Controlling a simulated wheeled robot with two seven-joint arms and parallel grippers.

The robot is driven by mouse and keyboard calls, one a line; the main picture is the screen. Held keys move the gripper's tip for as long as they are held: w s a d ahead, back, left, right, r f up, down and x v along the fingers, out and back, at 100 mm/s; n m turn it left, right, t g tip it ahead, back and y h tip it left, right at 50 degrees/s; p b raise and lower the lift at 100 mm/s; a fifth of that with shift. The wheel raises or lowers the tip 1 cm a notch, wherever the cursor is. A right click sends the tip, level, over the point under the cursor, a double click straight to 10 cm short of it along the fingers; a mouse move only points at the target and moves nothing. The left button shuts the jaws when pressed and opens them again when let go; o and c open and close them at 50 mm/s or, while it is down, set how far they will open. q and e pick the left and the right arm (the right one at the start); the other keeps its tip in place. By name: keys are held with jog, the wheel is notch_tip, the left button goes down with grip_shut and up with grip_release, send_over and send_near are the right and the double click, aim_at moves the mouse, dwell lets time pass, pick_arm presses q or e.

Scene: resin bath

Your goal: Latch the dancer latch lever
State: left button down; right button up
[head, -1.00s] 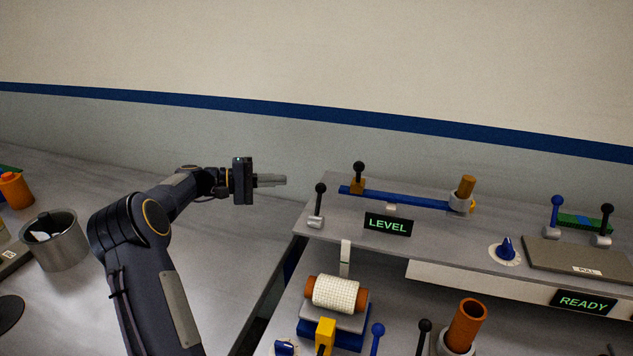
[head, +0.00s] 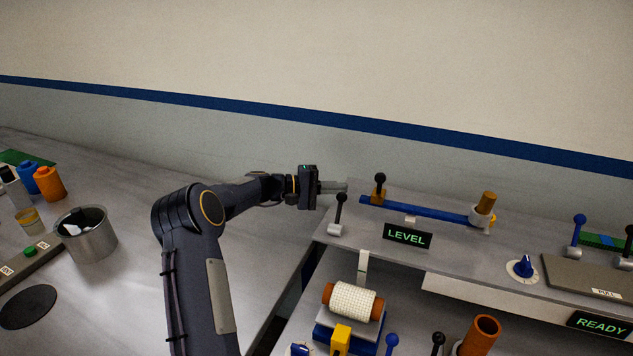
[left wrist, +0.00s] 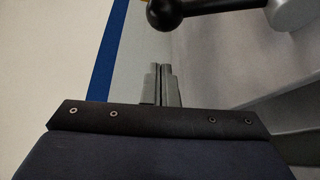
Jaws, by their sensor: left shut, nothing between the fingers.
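My left gripper (head: 334,187) is shut and empty, its fingers pointing right at the left end of the raised shelf. Just in front of it in the head view stands a lever with a black ball knob and pale grey base (head: 338,214). A second black-knobbed lever (head: 379,188) stands on an orange block by the left end of a blue bar (head: 425,208). No label shows which one is the dancer latch lever. In the left wrist view, a black knob (left wrist: 166,13) lies beyond the shut fingertips (left wrist: 162,68), apart from them. My right gripper is out of view.
The LEVEL display (head: 407,235) stands at the shelf front. An orange post (head: 487,203) rises at the bar's right end. Below are a white roll (head: 353,300) and an orange tube (head: 481,335).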

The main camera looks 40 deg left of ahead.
pick_arm(q)
jog(key=s, duration=0.2)
jog(key=s+r+p, duration=0.1)
jog(key=shift+s+d, duration=0.15)
jog(key=shift+d, duration=0.25)
jog(key=shift+s+d+f, duration=0.15)
jog(key=shift+s+f+b, duration=0.1)
jog(key=shift+b, duration=0.55)
jog(key=shift+s+r+t+b, duration=0.1)
jog(key=shift+r+t+b, duration=0.15)
jog(key=shift+b, duration=0.2)
jog(key=shift+s+m+b, duration=0.15)
jog(key=shift+m+b, duration=0.35)
jog(key=shift+b, duration=0.45)
jog(key=s+m+h+b, duration=0.2)
jog(key=m+b, duration=0.1)
jog(key=b, duration=0.6)
jog(key=s+d+m+h+b, duration=0.1)
jog(key=m+b, duration=0.3)
jog(key=b, duration=0.6)
jog(key=s+d+m+t+h+b, duration=0.1)
jog(key=s+m+h+b, duration=0.2)
jog(key=b, duration=0.7)
jog(key=shift+s+r+m, duration=0.35)
jog(key=shift+s+m, duration=0.15)
jog(key=shift+s, duration=0.1)
jog(key=shift+s+r+m+g+h+b, duration=0.2)
jog(key=shift+s+m+g+h+b, duration=0.15)
jog(key=shift+m+b, duration=0.5)
